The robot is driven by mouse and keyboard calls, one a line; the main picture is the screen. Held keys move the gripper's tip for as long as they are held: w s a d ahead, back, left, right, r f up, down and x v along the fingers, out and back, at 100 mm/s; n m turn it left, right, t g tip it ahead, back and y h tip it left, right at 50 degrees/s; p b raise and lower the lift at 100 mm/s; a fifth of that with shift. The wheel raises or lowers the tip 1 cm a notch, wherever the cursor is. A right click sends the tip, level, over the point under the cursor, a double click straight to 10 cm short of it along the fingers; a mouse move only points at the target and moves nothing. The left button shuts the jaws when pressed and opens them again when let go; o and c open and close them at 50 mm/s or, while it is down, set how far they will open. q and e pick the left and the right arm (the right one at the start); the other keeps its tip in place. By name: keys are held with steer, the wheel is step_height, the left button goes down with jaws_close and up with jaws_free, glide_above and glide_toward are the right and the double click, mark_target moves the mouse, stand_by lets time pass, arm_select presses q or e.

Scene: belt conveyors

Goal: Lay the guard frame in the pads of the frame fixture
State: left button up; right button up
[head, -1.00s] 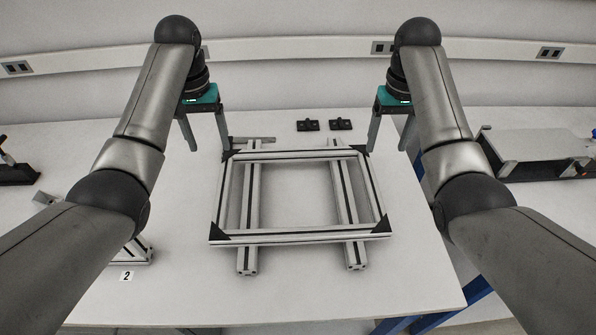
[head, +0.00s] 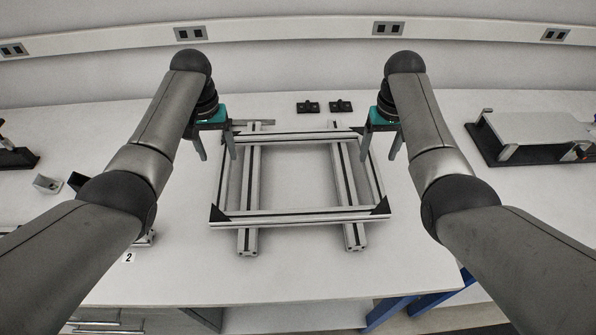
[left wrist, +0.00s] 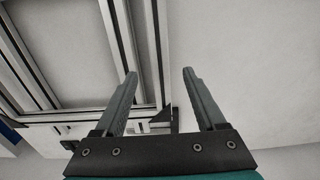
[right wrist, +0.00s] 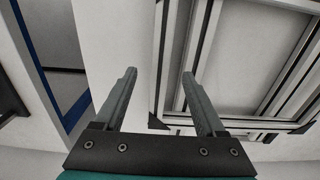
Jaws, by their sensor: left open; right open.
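The guard frame (head: 300,217), a rectangle of metal profile with black corner plates, lies flat across two parallel profile rails (head: 248,238) (head: 354,236) on the table. My left gripper (head: 217,157) is open near its back left corner. In the left wrist view, the frame's side bar (left wrist: 153,45) shows between the fingers. My right gripper (head: 381,157) is open near the back right corner. In the right wrist view, the other side bar (right wrist: 164,50) shows between the fingers. Neither gripper holds anything, and finger height is unclear. I cannot pick out the fixture's pads with certainty.
Two small black blocks (head: 308,107) (head: 340,106) sit behind the frame. A device with a white plate (head: 530,130) stands at the right. A number 2 label (head: 128,258) and parts partly hidden by my left arm are at the left. The table's front middle is clear.

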mark_target(222, 169)
arm_select(q)
steer(key=shift+f, duration=2.95)
arm_select(e)
steer(key=shift+f, duration=3)
arm_select(q)
steer(key=shift+c, duration=0.3)
arm_select(e)
steer(key=shift+c, duration=0.3)
arm_select(q)
jaws_close()
arm_select(e)
jaws_close()
